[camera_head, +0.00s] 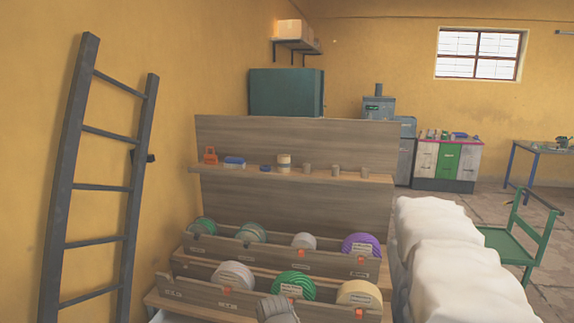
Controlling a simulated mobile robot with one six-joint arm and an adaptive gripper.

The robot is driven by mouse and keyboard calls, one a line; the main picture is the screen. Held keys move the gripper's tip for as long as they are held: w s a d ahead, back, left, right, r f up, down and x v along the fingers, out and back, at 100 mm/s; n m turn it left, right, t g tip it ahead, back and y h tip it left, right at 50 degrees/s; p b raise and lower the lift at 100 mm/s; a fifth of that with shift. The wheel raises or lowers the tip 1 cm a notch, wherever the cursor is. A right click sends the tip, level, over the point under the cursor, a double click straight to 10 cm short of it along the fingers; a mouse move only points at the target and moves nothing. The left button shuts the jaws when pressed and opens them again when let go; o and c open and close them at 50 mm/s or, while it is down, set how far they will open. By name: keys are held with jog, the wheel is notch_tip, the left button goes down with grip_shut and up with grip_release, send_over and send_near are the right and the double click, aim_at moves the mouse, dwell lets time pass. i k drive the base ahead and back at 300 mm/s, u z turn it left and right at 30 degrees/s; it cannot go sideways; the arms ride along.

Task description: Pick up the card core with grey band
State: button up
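A short beige cylinder (284,162) stands upright on the narrow shelf of the wooden rack and seems to have a greyish band. It may be the card core with grey band, but it is too small to be sure. Smaller grey-brown cylinders stand to its right: one close by (308,169), one further along (337,170) and one near the shelf's right end (364,171). A grey part that looks like my gripper (277,309) shows at the bottom edge, well below and in front of the shelf. Its fingers cannot be made out.
The shelf (230,170) also holds an orange item (210,155) and a blue item (235,162). Below are tiers with several rolls, among them a purple roll (361,244) and a green roll (295,285). A white lumpy pile (450,260) stands right; a ladder (135,190) leans left.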

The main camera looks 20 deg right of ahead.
aim_at(283, 163)
jog(key=z, duration=0.05)
jog(key=i, duration=0.9)
jog(key=u, duration=0.1)
